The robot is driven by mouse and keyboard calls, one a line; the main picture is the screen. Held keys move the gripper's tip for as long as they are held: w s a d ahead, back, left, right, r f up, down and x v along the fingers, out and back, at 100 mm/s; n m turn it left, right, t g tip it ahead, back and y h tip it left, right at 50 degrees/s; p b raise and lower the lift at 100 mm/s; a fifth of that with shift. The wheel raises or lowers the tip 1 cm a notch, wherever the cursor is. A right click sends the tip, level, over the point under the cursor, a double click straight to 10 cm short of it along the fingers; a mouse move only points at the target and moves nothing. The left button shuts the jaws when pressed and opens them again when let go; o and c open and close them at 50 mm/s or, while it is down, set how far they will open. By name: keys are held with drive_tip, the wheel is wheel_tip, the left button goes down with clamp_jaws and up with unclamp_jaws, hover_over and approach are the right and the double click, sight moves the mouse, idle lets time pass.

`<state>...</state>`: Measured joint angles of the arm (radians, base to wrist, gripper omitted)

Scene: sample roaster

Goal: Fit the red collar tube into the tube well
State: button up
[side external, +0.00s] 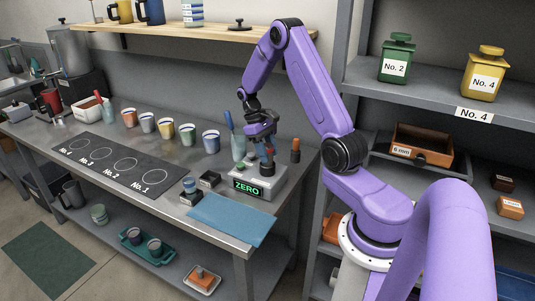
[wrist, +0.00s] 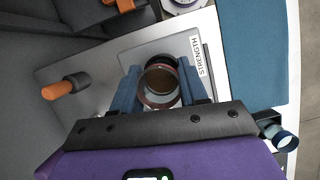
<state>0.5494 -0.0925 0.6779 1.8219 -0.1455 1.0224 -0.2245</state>
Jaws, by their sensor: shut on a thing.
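The red collar tube (side external: 269,158) is upright in my gripper (side external: 265,136), over the grey meter box (side external: 262,183) with the green ZERO display. In the wrist view I look down into the tube's open mouth (wrist: 161,79), held between the two blue fingers of my gripper (wrist: 160,88). Its reddish band shows around the near side. A label reading STRENGTH (wrist: 197,57) lies beside it on the box top. The tube well is hidden below the tube, and I cannot tell whether the tube's lower end is in it.
A blue mat (side external: 232,217) lies at the bench's front edge. An orange-handled tool (side external: 295,150) stands behind the box; it also shows in the wrist view (wrist: 65,87). Several cups, such as one blue-striped cup (side external: 211,142), line the bench left of the arm. Small dark blocks (side external: 209,180) sit left of the box.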

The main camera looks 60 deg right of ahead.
drive_tip(key=shift+r, duration=0.75)
drive_tip(key=shift+f, duration=1.65)
idle(1.3)
drive_tip(key=o, duration=1.2)
drive_tip(key=shift+o, duration=0.2)
drive_tip(key=a+v, duration=0.1)
drive_tip(key=v, duration=1.6)
drive_tip(key=shift+d+r, duration=0.2)
drive_tip(key=shift+d, duration=0.25)
